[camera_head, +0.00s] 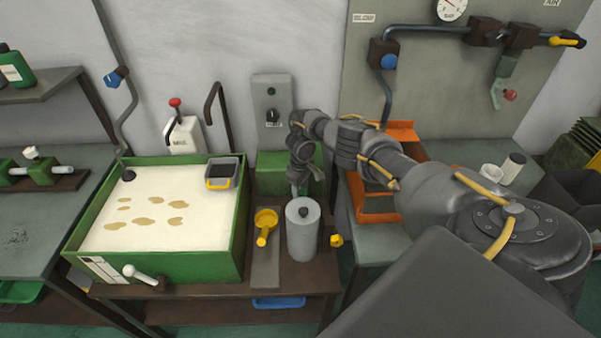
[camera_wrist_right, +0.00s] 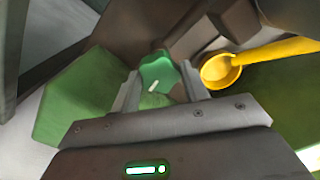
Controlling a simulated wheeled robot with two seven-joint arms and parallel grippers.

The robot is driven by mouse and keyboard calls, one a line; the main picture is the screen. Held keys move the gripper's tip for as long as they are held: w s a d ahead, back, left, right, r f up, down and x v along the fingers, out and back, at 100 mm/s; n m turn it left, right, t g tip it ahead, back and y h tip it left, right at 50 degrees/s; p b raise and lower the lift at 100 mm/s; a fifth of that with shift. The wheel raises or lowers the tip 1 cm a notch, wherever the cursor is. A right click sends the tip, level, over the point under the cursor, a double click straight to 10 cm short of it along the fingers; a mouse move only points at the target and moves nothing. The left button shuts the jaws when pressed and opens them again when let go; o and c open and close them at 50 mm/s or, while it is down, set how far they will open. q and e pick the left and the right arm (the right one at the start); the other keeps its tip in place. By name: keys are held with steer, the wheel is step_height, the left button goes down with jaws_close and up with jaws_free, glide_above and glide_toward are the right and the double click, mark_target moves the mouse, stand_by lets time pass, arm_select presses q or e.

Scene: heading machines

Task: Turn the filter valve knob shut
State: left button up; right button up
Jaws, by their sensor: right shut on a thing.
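The green knob (camera_wrist_right: 157,72) has a lobed rim and a white pointer mark, and shows in the right wrist view between the fingers of my right gripper (camera_wrist_right: 161,88). The gripper is shut on it. In the head view my right gripper (camera_head: 298,188) points down behind the grey cylinder (camera_head: 302,238), and I cannot make out the knob there. My left gripper is not in view.
A yellow scoop (camera_head: 265,226) lies left of the cylinder and also shows in the wrist view (camera_wrist_right: 222,70). A green tank (camera_head: 160,268) of pale fluid stands to the left. An orange frame (camera_head: 402,131) is behind my right arm.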

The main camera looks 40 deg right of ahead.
mark_target(301, 190)
steer(key=shift+m+p, duration=0.45)
steer(key=shift+m, duration=0.55)
steer(key=o, duration=1)
step_height(301, 190, up, 11)
steer(key=p, duration=0.3)
steer(key=shift+f, duration=0.1)
